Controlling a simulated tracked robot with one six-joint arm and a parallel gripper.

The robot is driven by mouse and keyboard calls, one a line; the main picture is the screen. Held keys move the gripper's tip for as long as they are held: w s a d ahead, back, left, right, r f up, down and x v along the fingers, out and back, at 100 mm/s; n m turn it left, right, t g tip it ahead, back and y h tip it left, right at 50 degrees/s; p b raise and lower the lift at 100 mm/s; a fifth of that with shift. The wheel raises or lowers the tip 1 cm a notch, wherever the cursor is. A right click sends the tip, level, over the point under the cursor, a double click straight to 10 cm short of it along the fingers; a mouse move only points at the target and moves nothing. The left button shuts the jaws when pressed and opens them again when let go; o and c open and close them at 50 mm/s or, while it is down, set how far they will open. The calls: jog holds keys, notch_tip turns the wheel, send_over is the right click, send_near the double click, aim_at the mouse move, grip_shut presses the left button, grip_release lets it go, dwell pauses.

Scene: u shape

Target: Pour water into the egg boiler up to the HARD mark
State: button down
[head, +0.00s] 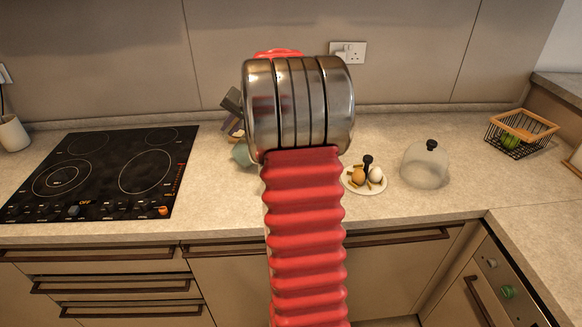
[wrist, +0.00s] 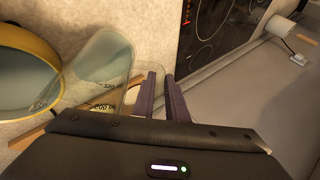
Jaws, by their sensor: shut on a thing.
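My gripper (wrist: 165,93) has purple-grey fingers, shut on the handle side of a clear measuring jug (wrist: 108,62) with printed marks and bluish-tinted contents. The jug appears tilted. Its mouth side lies beside a round yellow-rimmed vessel (wrist: 52,52) with a bluish-grey inside, likely the egg boiler; I cannot tell whether they touch or whether water is flowing. The HARD mark is not readable. In the head view my arm hides most of the gripper and jug; one finger (head: 232,101) shows left of the wrist, with a pale teal piece below it.
A white plate (head: 357,186) with eggs and a black-knobbed piece stands right of my arm. A clear dome lid (head: 425,168) sits beside it. A black hob (head: 105,172) is at left, a wire basket (head: 517,137) at right. The counter front between hob and arm is clear.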

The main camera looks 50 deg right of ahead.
jog(key=shift+w+a+f+n+g+h+b, duration=0.2)
jog(key=shift+w+a+g+b, duration=0.1)
jog(key=shift+w+g, duration=0.15)
jog(key=shift+w+a+f+n+g+h+b, duration=0.1)
jog(key=shift+w+a+f+g+h+b, duration=0.2)
jog(key=shift+w, duration=0.2)
jog(key=shift+w+a+f+n+g+h+b, duration=0.2)
jog(key=shift+w+a+f+g+h+b, duration=0.25)
jog(key=shift+f+g, duration=0.4)
jog(key=shift+w+a+f+n+g+h+b, duration=0.2)
jog(key=shift+w+f+g+h+b, duration=0.2)
jog(key=shift+w+f+g+b, duration=0.35)
jog(key=shift+w+a+f+n+g+h+b, duration=0.2)
jog(key=shift+w+a+f+g+h+b, duration=0.25)
jog(key=shift+f+g, duration=0.4)
jog(key=shift+d+f, duration=0.1)
jog(key=shift+r, duration=2.5)
